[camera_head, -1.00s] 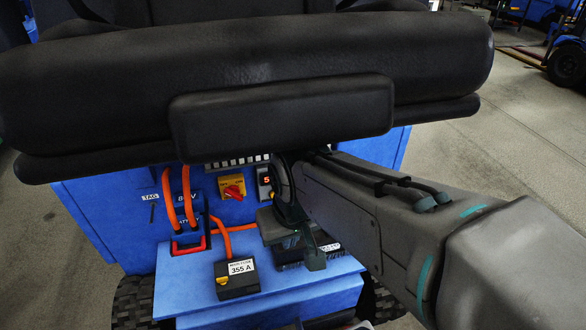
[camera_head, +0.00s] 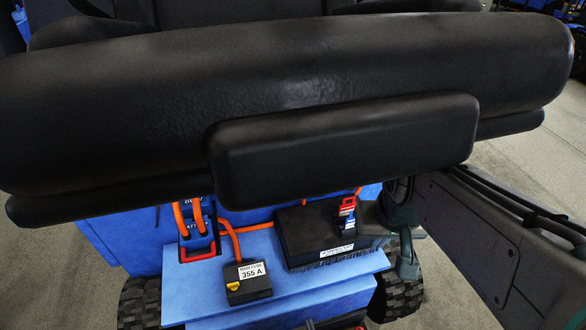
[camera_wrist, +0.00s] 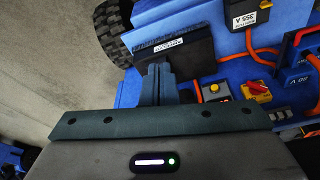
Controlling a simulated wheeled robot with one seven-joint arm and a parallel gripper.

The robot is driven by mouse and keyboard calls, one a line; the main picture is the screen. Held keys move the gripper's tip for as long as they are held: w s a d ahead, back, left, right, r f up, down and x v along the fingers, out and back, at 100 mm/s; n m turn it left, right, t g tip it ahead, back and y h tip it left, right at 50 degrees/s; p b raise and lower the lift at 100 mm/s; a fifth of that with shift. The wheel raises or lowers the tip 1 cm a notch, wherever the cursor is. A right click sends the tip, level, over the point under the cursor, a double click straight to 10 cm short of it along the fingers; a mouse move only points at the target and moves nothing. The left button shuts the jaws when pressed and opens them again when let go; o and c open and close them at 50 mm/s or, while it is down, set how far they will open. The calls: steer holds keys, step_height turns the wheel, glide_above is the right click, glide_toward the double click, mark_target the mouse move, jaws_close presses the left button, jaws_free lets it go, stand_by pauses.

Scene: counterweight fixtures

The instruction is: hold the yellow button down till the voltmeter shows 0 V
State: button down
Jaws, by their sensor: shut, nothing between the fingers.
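In the wrist view the yellow button (camera_wrist: 214,88) is a small round cap on a grey box on the blue panel. It lies to the right of my gripper (camera_wrist: 158,70), apart from the fingers. My gripper is shut and empty, with its fingertips in front of a black finned box (camera_wrist: 185,55). In the head view my gripper (camera_head: 405,245) is beside the right end of that box, partly hidden by my arm. No voltmeter reading is legible now. The black cushion hides the button and the upper panel in the head view.
A large black cushion (camera_head: 290,60) overhangs the panel. A red rotary switch (camera_wrist: 257,92) sits near the button. Orange cables (camera_head: 235,240), a red-handled connector (camera_head: 198,252) and a 355 A fuse box (camera_head: 248,282) are at the left. Wheels stand below.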

mark_target(285, 195)
steer(key=shift+f, duration=0.1)
steer(key=w+f+n+t+b, duration=0.5)
steer(key=w+f+n+b, duration=0.5)
steer(key=w+f+n, duration=0.5)
steer(key=w+a+f+n+y+b, duration=0.1)
steer(key=a+f+n+y+b, duration=0.1)
steer(key=a+f+n, duration=0.1)
steer(key=w+a+f+n+y+b, duration=0.1)
steer(key=w+a+f+n+y, duration=0.1)
steer(key=a+n, duration=0.4)
steer(key=w+a+f+n+y+b, duration=0.1)
steer(key=a+f+n+y+b, duration=0.1)
steer(key=a+f+n, duration=0.1)
steer(key=shift+w+a+f+n+b, duration=0.15)
steer(key=shift+w+a+f+n, duration=0.05)
steer(key=shift+a+n, duration=0.2)
steer(key=shift+w+a+f+n+b, duration=0.15)
steer(key=shift+a+n, duration=0.15)
steer(key=shift+a, duration=0.1)
steer(key=shift+r, duration=0.1)
steer(key=shift+w, duration=0.2)
steer(key=shift+w+a+p, duration=0.4)
steer(key=shift+w, duration=0.95)
steer(key=shift+w+a+p, duration=0.35)
steer(key=shift+w+p, duration=0.05)
steer(key=shift+w, duration=0.95)
steer(key=shift+w+a+p, duration=0.4)
steer(key=shift+w, duration=0.95)
